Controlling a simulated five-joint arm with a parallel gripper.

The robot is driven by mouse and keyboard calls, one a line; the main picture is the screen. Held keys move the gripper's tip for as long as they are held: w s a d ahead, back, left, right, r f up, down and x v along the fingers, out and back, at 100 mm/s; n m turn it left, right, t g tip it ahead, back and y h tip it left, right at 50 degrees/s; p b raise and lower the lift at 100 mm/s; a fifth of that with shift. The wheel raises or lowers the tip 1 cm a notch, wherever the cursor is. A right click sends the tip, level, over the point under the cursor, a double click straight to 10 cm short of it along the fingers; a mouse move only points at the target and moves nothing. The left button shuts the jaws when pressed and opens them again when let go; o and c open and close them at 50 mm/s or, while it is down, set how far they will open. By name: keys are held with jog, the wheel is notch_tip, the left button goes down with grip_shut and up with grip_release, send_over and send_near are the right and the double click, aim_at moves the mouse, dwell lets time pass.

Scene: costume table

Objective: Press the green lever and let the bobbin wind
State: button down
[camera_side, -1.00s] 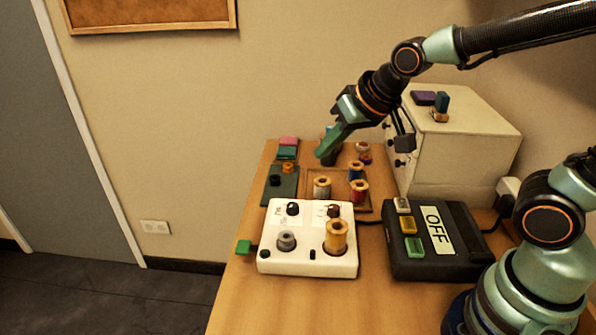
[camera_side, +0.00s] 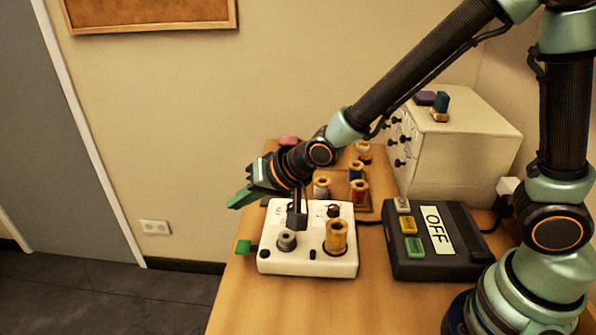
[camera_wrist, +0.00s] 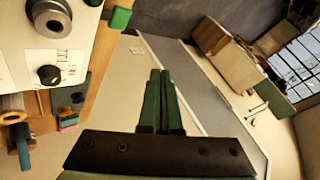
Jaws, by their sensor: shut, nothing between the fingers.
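The green lever (camera_side: 243,247) sticks out from the left side of the white winder box (camera_side: 305,268). It also shows in the wrist view (camera_wrist: 120,18). A grey bobbin (camera_side: 286,240) sits on the box's left part, and also shows in the wrist view (camera_wrist: 50,16). A golden thread spool (camera_side: 336,236) stands upright on its right part. My gripper (camera_side: 238,201) is shut and empty. It is above and slightly left of the lever, apart from it, pointing left and down past the table's edge. In the wrist view its two green fingers (camera_wrist: 158,82) lie together.
A black control box (camera_side: 440,262) with an OFF label and coloured buttons stands right of the winder. Red and blue spools (camera_side: 358,190) sit in a tray behind. A white drawer cabinet (camera_side: 465,160) is at the back right. The table's left edge is near the lever.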

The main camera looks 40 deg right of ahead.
aim_at(241, 246)
jog(key=shift+f, duration=4.4)
jog(key=shift+d+f, duration=0.1)
jog(key=shift+f, duration=0.3)
jog(key=shift+f, duration=0.95)
jog(key=shift+r, duration=1.4)
jog(key=shift+r, duration=2.5)
